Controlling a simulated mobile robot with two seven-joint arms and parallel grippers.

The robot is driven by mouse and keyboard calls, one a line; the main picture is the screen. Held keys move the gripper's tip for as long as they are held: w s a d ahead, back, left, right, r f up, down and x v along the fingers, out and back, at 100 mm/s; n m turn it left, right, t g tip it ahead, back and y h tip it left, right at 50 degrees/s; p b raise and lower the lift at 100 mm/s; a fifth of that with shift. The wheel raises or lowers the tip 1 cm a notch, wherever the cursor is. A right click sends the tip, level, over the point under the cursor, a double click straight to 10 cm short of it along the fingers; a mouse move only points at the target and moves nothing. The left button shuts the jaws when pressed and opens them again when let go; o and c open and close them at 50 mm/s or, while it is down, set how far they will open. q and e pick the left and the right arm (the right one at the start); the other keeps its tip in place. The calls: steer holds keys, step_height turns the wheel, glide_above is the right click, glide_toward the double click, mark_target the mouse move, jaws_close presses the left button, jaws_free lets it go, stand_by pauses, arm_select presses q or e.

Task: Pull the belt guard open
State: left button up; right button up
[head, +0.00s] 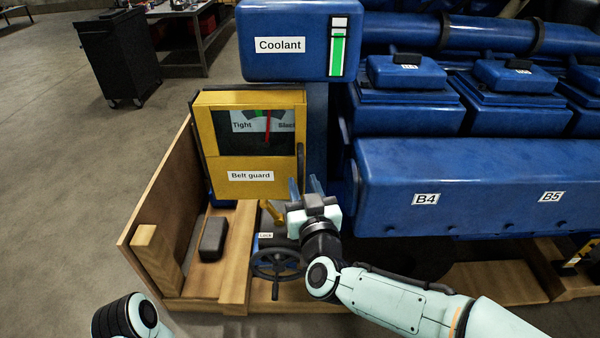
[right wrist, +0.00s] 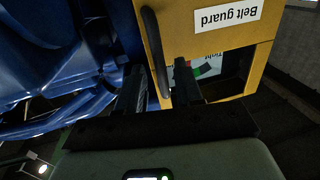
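The yellow belt guard (head: 248,192) stands at the left end of the blue engine in the head view. It has a labelled front and a gauge window, and looks closed. Its dark upright handle (head: 301,160) is on its right edge. My right gripper (head: 305,187) is just below the handle in the head view. In the right wrist view the fingers of my right gripper (right wrist: 160,85) are apart, with the handle (right wrist: 153,45) lying between their lines. Whether they touch it I cannot tell. The belt guard (right wrist: 215,45) fills the upper right there. My left gripper is out of view; only a left arm link shows.
A wooden crate wall (head: 155,195) stands left of the guard. A black handwheel (head: 277,265) and a dark block (head: 212,238) lie below it. The coolant tank (head: 285,40) is above. Open floor (head: 70,180) lies to the left.

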mark_target(301, 179)
steer(key=shift+w+a+p, duration=0.15)
steer(key=shift+w+a, duration=0.05)
steer(key=shift+w, duration=0.75)
steer(key=shift+w+a+p, duration=0.15)
steer(key=shift+w+a, duration=0.05)
steer(key=shift+w, duration=0.7)
jaws_close()
steer(key=shift+s, duration=0.2)
